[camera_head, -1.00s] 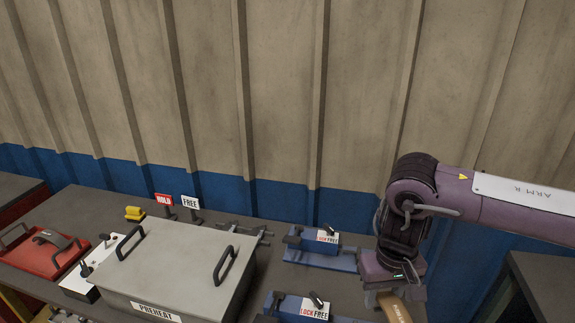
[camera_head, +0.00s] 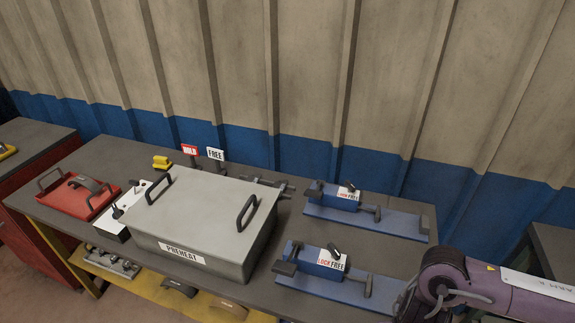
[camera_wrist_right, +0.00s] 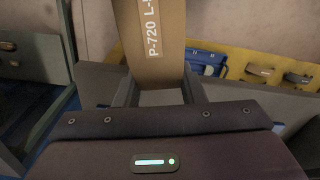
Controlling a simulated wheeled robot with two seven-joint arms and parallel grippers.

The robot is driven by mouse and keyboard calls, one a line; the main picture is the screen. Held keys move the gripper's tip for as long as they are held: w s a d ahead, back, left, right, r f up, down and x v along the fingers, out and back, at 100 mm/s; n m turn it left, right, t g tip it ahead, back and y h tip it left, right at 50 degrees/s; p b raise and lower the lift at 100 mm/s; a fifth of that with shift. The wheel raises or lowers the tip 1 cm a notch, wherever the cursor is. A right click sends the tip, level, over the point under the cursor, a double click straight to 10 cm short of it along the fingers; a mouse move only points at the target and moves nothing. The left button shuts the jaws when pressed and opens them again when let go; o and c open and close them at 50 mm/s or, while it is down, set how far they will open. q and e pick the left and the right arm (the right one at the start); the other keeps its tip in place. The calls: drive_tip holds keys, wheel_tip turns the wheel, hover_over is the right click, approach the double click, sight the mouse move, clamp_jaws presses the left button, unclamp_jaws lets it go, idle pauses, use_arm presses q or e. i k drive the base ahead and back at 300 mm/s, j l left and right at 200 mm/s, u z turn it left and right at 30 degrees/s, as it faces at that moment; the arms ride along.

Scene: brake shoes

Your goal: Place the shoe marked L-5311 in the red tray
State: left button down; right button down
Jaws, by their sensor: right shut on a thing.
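My right gripper (camera_wrist_right: 158,92) is shut on a tan brown shoe (camera_wrist_right: 158,40) that stretches away from the fingers in the right wrist view. Its white print reads "P-720 L-5", and the rest is cut off by the picture edge. The red tray (camera_head: 62,206) lies at the left of the bench in the head view, with a dark curved piece (camera_head: 90,183) in it. In the head view only my right arm shows at the lower right; its gripper is out of frame. My left gripper is not in view.
A grey PREHEAT box (camera_head: 205,208) stands mid-bench, beside a white switch box (camera_head: 118,222). Two blue LOCK/FREE fixtures (camera_head: 345,222) (camera_head: 325,283) stand to its right. A yellow lower shelf (camera_head: 150,290) holds several parts.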

sight(71, 204)
drive_tip(key=k+u, duration=0.3)
drive_tip(key=k+j+u, duration=0.15)
drive_tip(key=k+u, duration=0.15)
drive_tip(key=i+j+u, duration=0.2)
drive_tip(key=u, duration=0.2)
drive_tip(key=i+j+u, duration=0.1)
drive_tip(key=i+u, duration=0.55)
drive_tip(key=u, duration=0.15)
drive_tip(key=i, duration=2.15)
